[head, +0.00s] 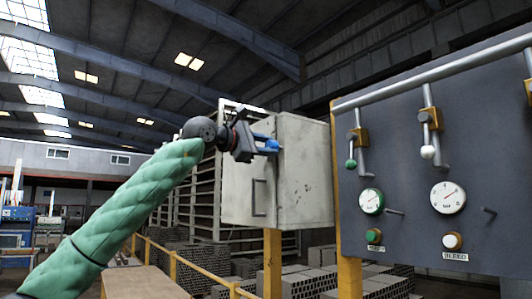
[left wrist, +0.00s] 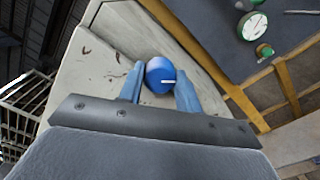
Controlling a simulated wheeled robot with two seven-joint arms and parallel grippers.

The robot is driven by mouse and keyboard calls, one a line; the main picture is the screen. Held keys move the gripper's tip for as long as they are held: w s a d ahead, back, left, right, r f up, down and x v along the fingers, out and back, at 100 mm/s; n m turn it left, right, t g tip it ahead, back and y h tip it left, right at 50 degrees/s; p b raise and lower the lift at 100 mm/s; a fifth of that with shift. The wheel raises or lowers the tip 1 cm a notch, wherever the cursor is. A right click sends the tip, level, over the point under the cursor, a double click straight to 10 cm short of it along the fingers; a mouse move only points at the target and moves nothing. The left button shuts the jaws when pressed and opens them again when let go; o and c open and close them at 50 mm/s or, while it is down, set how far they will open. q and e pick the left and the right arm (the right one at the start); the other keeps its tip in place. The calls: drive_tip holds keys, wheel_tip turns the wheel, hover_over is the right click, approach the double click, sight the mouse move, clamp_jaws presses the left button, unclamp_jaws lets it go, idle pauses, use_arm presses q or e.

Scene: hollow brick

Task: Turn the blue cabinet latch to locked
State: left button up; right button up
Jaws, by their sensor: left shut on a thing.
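The grey-white cabinet (head: 305,185) stands in the middle of the head view. Its blue latch (head: 273,144) is a round knob near the upper edge of the cabinet's front. My right gripper is in no view.
A bar handle (head: 259,197) sits lower on the cabinet front. A dark panel (head: 410,230) with gauges, levers and buttons stands close on the right. Yellow posts (head: 272,265) and stacked grey bricks (head: 300,284) are below. The air left of the cabinet front is clear around my arm.

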use_arm(q)
drive_tip(key=m+b, duration=0.1)
drive_tip(key=m, duration=0.2)
drive_tip(key=shift+m, duration=1.2)
drive_tip(key=shift+f+m, duration=0.15)
drive_tip(key=shift+m, duration=1.15)
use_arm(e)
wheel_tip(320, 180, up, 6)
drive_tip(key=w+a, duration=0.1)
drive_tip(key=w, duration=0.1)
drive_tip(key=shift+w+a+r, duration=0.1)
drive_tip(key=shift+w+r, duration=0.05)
use_arm(q)
drive_tip(key=o, duration=1)
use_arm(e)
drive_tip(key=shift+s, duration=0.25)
use_arm(q)
drive_tip(key=shift+s, duration=0.1)
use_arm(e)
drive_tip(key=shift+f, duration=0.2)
